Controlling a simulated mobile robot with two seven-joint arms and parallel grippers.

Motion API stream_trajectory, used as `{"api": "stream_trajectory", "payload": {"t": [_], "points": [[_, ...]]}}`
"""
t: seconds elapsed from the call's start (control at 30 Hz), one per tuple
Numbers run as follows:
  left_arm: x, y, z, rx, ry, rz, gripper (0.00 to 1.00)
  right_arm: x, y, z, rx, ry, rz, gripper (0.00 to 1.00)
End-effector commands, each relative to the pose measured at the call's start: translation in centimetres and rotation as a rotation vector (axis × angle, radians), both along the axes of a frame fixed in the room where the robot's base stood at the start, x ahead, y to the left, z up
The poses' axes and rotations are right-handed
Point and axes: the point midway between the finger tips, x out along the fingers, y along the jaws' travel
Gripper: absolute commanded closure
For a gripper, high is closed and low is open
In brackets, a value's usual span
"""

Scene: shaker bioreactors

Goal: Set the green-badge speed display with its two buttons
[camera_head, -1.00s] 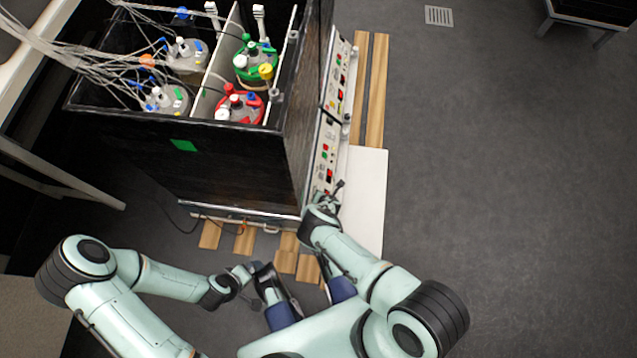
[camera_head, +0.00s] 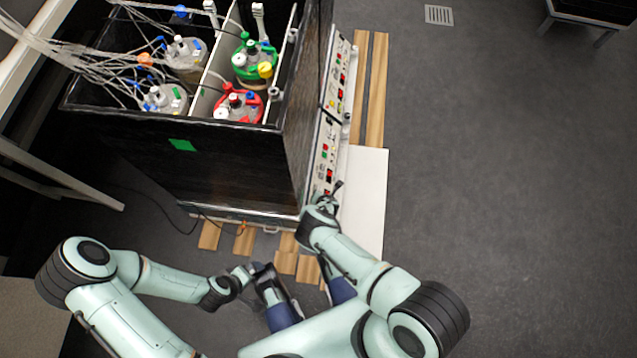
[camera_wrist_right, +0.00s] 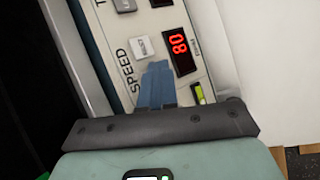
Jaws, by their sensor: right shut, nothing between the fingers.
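The control panel (camera_head: 327,160) runs along the right side of the black shaker box. A green badge (camera_head: 324,154) shows on its near part. In the right wrist view, the speed display (camera_wrist_right: 180,50) has lit red digits that look like 80, beside the printed word SPEED. One pale square button (camera_wrist_right: 142,47) shows left of the display; the second button is not visible and may be behind the fingers. My right gripper (camera_wrist_right: 158,68) is shut and empty, its blue fingertips close below that button; contact cannot be told. My left gripper (camera_head: 248,272) is away from the panel, low in the head view, its jaws unclear.
The black box (camera_head: 190,165) holds several bottles with coloured caps and tubes. A green sticker (camera_head: 182,145) is on its near wall. A white board (camera_head: 368,190) and wooden slats (camera_head: 376,90) lie beside the panel. The grey floor to the right is open.

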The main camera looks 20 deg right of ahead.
Motion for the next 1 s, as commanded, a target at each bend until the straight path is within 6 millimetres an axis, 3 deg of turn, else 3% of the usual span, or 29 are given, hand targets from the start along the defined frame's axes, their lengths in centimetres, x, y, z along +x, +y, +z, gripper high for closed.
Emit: {"api": "stream_trajectory", "payload": {"t": [1.0], "points": [[0.0,0.0,2.2,0.000,-0.006,-0.001,0.00,-1.1,-1.7,2.0,0.001,-0.001,0.000,1.00]]}}
